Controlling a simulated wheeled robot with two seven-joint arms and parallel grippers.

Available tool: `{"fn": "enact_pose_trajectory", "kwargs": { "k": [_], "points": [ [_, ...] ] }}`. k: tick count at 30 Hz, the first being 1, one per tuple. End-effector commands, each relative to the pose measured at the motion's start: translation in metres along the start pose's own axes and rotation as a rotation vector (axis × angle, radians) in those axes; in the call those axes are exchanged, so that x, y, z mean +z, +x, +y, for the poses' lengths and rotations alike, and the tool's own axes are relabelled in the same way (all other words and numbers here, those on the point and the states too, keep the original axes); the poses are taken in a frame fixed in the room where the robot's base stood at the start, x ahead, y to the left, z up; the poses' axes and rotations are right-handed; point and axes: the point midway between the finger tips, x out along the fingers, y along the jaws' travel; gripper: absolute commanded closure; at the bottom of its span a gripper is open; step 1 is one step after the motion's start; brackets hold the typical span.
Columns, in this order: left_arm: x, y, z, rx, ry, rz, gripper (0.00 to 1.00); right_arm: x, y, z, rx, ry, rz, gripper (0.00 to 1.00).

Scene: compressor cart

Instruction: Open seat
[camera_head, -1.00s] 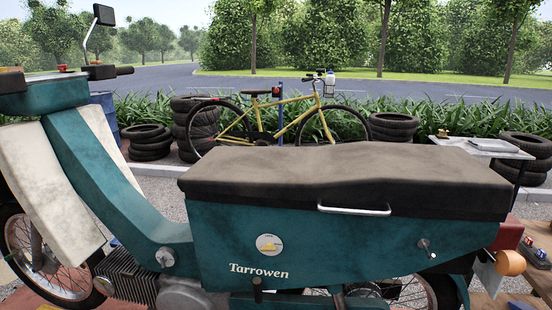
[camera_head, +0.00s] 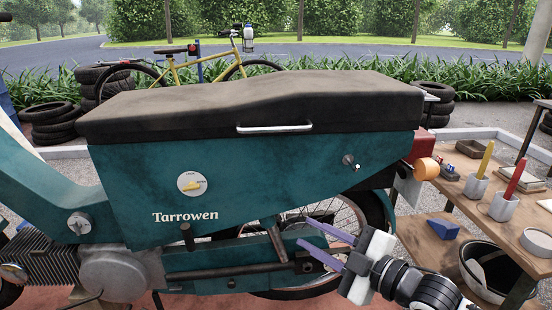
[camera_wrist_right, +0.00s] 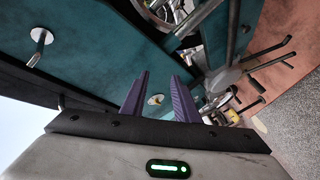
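The dark grey-brown seat (camera_head: 260,98) lies flat on the teal body (camera_head: 265,185) of the scooter, with no gap showing between them. A silver grab handle (camera_head: 274,128) runs along the seat's side edge. A round badge with a yellow mark (camera_head: 192,184) and a silver peg (camera_head: 350,161) are on the body side; a metal peg (camera_wrist_right: 38,48) also shows in the right wrist view. My right gripper (camera_head: 318,251) is open and empty, below the seat by the rear wheel. Its purple fingers (camera_wrist_right: 160,98) stand apart in the wrist view. My left gripper is not in view.
A wooden bench (camera_head: 480,215) at the right carries cups with a yellow and a red tool, a blue wedge (camera_head: 443,228) and small parts. A dark bucket (camera_head: 490,270) stands below it. A yellow bicycle (camera_head: 200,68) and stacked tyres stand behind.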

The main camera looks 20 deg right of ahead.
Motion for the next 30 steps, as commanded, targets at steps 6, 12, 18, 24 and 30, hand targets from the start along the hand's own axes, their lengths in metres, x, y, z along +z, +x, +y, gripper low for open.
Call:
{"fn": "enact_pose_trajectory", "kwargs": {
  "k": [6,12,18,24,30],
  "points": [
    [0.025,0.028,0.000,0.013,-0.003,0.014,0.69,-0.071,-0.011,0.102,0.132,-0.551,0.190,0.72],
    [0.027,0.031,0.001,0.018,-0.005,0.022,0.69,-0.110,-0.032,0.138,0.200,-0.790,0.237,0.72],
    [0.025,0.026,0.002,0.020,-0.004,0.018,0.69,-0.119,-0.029,0.148,0.215,-0.820,0.241,0.72],
    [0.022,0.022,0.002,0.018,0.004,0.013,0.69,-0.129,-0.005,0.150,0.215,-0.817,0.246,0.72],
    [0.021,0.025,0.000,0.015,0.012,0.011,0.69,-0.137,0.028,0.152,0.213,-0.816,0.244,0.72]
  ]
}}
